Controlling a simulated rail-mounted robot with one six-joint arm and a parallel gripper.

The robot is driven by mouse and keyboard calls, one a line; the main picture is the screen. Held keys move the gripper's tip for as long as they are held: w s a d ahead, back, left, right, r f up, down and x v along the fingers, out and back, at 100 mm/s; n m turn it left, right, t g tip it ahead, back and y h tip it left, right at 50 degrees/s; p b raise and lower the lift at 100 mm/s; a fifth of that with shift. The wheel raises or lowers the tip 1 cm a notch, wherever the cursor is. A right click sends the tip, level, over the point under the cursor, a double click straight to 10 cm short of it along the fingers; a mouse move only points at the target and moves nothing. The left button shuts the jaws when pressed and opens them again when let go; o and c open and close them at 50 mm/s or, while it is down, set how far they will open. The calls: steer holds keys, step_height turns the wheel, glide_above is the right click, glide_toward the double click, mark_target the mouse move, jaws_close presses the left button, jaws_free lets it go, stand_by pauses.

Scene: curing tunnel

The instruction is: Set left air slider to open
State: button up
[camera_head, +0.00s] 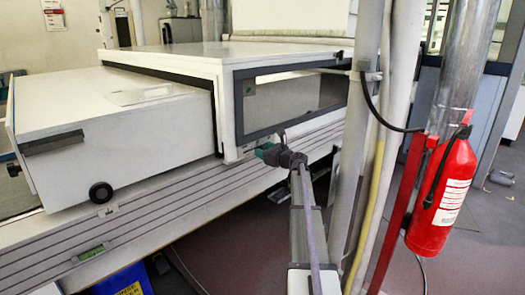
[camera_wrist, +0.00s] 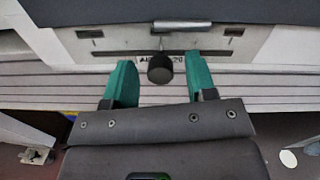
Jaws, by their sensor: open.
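In the wrist view a round black knob (camera_wrist: 160,69) stands out in front of a pale panel with a long dark slot (camera_wrist: 222,52), near the slot's middle. This looks like the air slider; a partly hidden label sits behind the knob. My gripper (camera_wrist: 161,62) is open, with one green finger on each side of the knob and a visible gap to both. In the head view my gripper (camera_head: 266,153) is at the lower front of the white tunnel housing (camera_head: 226,110), below its window. The slider is hidden there behind my gripper.
A second black knob (camera_head: 101,192) is on the white box section (camera_head: 140,135) at the left. A grey ribbed rail (camera_head: 150,215) runs below the housing. A metal post (camera_head: 357,130) and a red fire extinguisher (camera_head: 443,195) stand at the right.

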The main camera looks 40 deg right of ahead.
steer(key=shift+w, duration=0.6)
jaws_close()
